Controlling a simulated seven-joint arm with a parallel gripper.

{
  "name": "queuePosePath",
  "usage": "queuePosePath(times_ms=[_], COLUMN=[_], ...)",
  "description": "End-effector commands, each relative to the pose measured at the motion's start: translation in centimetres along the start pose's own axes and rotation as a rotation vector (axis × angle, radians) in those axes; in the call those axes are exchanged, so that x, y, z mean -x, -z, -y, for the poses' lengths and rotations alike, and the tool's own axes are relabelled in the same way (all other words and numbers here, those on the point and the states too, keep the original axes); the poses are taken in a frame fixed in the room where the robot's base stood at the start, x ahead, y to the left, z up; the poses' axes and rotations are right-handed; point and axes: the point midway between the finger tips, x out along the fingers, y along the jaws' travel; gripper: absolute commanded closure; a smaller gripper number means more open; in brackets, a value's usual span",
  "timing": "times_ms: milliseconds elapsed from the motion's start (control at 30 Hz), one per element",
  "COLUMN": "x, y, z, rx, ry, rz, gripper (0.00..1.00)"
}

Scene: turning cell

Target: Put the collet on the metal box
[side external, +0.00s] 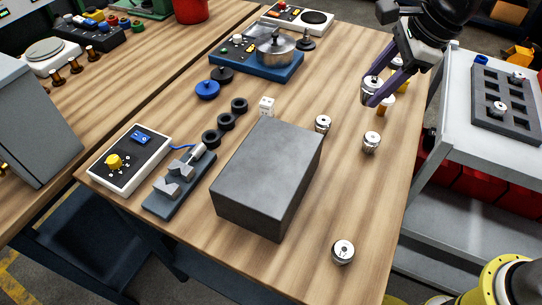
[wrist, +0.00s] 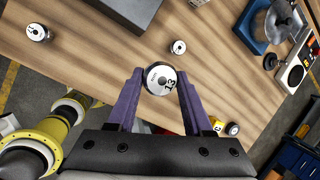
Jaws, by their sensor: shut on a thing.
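The metal box (side external: 262,165) is a plain grey block lying on the wooden bench, its top bare. Its edge shows at the top of the wrist view (wrist: 132,8). My gripper (side external: 374,93) is above the bench's right part, to the right of and behind the box. Its purple fingers are shut on a silver collet (side external: 370,88). In the wrist view the collet's round face (wrist: 160,79), marked 13, shows between the fingertips. Other collets stand on the bench: one beside the box (side external: 322,123), one further right (side external: 371,141) and one near the front (side external: 343,251).
A white die-like cube (side external: 266,105) and black rings (side external: 226,121) lie behind and left of the box. A small clamp fixture (side external: 172,187) and a control panel (side external: 130,158) are at its left. A cart with a slotted tray (side external: 505,105) stands right of the bench.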

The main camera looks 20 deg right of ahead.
Motion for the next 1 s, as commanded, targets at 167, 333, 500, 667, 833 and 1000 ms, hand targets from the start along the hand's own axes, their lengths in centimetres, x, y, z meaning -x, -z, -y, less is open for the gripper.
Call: queuePosePath(times_ms=[167, 333, 500, 667, 833, 1000], x=[3.4, 5.4, 5.9, 3.8, 0.8, -2.4], y=[-4.3, -6.6, -7.8, -9.6, -12.1, -14.2], z=[-6.2, -9.9, -11.3, -10.6, -9.1, -8.1], rx=[0.139, 0.242, 0.283, 0.286, 0.285, 0.284], ry=[-0.052, -0.097, -0.122, -0.129, -0.128, -0.128], rz=[0.039, 0.061, 0.067, 0.065, 0.065, 0.065], gripper=[1.0, 1.0, 1.0, 1.0, 1.0, 1.0])
